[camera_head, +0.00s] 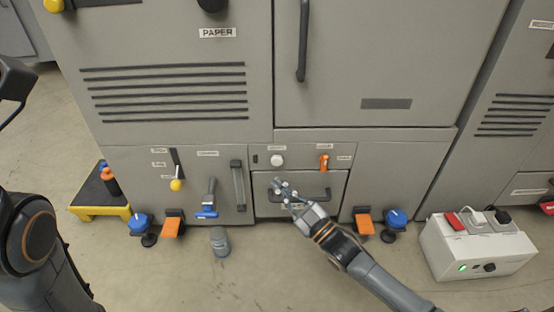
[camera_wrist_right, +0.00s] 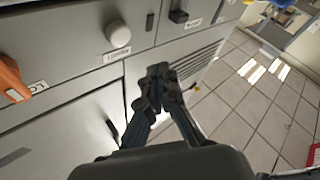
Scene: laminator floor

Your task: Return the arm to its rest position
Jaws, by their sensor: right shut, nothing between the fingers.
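My right arm reaches in from the lower right in the head view. In the right wrist view the gripper (camera_wrist_right: 160,72) is shut and empty, in front of the grey panel below a white round knob (camera_wrist_right: 118,34). Whether it touches the handle I cannot tell. My left arm (camera_head: 32,240) shows at the left edge of the head view; its gripper is out of view.
The machine front carries an orange switch (camera_head: 324,162), a yellow-knobbed lever (camera_head: 176,184) and a blue-grey lever (camera_head: 209,198). Orange pedals (camera_head: 171,227) and blue knobs (camera_head: 397,218) stand low along its base. A white power box (camera_head: 478,248) is on the floor right. A yellow-black step (camera_head: 97,198) stands left.

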